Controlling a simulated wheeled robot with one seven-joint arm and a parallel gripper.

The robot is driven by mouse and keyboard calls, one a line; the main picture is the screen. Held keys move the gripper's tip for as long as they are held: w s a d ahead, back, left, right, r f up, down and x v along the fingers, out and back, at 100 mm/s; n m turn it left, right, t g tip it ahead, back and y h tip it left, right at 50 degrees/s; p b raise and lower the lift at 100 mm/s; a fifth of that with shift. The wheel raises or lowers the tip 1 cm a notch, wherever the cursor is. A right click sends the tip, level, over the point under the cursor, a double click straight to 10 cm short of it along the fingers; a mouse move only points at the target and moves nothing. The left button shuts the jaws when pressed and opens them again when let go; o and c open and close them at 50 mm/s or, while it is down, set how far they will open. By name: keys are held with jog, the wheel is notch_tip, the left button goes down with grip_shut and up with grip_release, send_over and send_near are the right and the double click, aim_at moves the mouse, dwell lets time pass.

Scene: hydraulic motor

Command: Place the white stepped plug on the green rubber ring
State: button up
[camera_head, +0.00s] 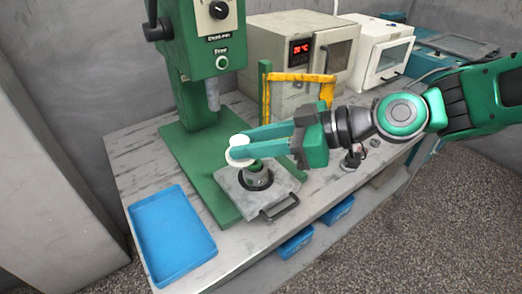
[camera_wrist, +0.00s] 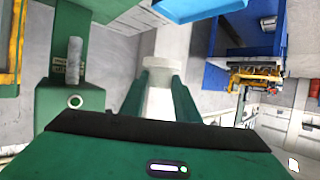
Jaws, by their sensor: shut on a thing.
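My gripper (camera_head: 240,150) is shut on the white stepped plug (camera_head: 239,141). The plug also shows between my green fingers in the wrist view (camera_wrist: 160,100). In the head view, my gripper holds the plug above a dark round fitting (camera_head: 257,175) on a grey plate with a handle (camera_head: 281,209). The plug looks apart from the fitting. I cannot make out the green rubber ring for certain; a greenish edge shows at the top of the fitting, partly hidden under my fingers.
A green press (camera_head: 210,60) stands behind the plate, with its ram (camera_head: 212,95) near my gripper. A yellow bar (camera_head: 300,77) on green posts stands behind my arm. An empty blue tray (camera_head: 172,235) lies at the left of the table. Ovens stand at the back.

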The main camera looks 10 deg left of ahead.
jog(key=w+f, duration=0.2)
jog(key=w, duration=0.1)
jog(key=w+f, duration=0.2)
jog(key=w, duration=0.2)
jog(key=w+f, duration=0.2)
jog(key=w, duration=0.2)
jog(key=shift+a+f, duration=0.2)
jog(key=shift+a, duration=0.1)
jog(key=shift+s+f, duration=0.1)
jog(key=shift+f, duration=1.9)
jog(key=shift+f, duration=0.45)
jog(key=o, duration=1.1)
jog(key=shift+d+r, duration=0.15)
jog(key=shift+r, duration=0.45)
jog(key=v, duration=1.1)
jog(key=shift+d, duration=0.4)
